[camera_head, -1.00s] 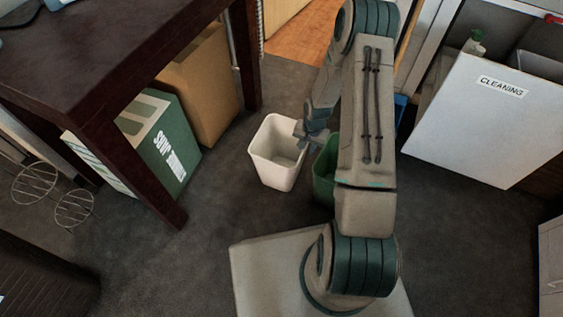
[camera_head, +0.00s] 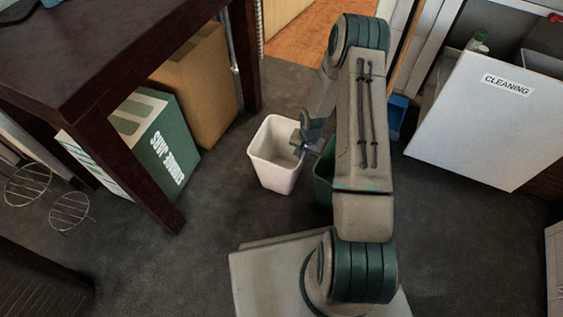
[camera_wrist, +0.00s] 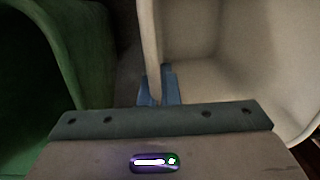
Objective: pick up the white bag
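No white bag shows as such; a white, open-topped, tapered bin (camera_head: 273,172) stands on the dark carpet left of my arm in the head view. Its pale wall and inside (camera_wrist: 215,75) fill the upper right of the wrist view. My gripper (camera_head: 304,146) is at the bin's right rim. In the wrist view my blue fingers (camera_wrist: 160,86) are close together on either side of the bin's near wall, one inside and one outside, and look closed on it. The fingertip contact is partly hidden.
A green bin (camera_head: 323,175) stands close on the right, partly behind my arm, and also shows in the wrist view (camera_wrist: 55,45). A dark desk (camera_head: 110,60), green-and-white box (camera_head: 165,150) and brown carton (camera_head: 200,85) are left. A white CLEANING box (camera_head: 480,125) is right.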

